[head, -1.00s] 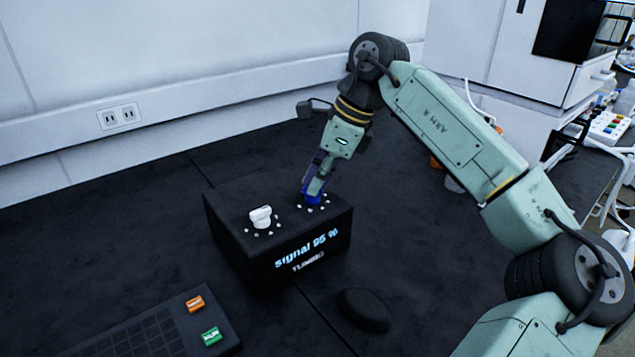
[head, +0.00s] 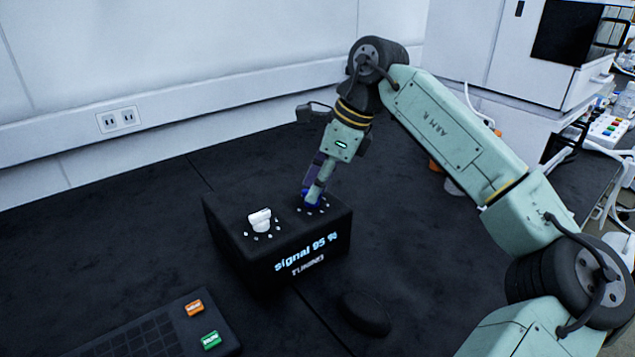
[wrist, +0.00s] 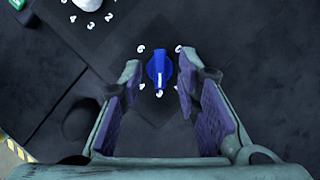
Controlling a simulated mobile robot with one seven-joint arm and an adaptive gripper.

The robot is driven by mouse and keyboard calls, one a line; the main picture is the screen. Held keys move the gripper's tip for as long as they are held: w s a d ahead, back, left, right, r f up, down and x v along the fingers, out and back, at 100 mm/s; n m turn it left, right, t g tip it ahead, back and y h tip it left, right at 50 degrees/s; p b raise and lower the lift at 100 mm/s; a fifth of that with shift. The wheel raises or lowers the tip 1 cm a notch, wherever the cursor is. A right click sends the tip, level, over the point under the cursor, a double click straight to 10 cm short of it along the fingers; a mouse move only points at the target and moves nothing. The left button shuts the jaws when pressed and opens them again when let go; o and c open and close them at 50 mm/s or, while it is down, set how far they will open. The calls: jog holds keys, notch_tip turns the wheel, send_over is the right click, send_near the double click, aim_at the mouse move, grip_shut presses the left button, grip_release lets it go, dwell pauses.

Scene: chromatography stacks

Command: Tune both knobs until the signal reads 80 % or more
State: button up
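The black tuning box (head: 235,245) stands on the dark bench, and its front display reads "signal 95 %" (head: 306,252) with "TUNING" below. A white knob (head: 260,220) sits on the left of its top and a blue knob (head: 311,202) on the right, each ringed by white marks. My gripper (head: 314,192) is down at the blue knob. In the wrist view, my gripper (wrist: 158,82) is open, with its fingers on either side of the blue knob (wrist: 158,66) and a gap on both sides. The white knob (wrist: 88,3) is cut off at the top edge there.
A dark panel (head: 150,335) with an orange button (head: 194,307) and a green button (head: 211,340) lies at the front left. A dark rounded object (head: 366,313) lies in front of the box. Bench left of the box is clear.

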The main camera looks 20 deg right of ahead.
jog(key=v, duration=1.2)
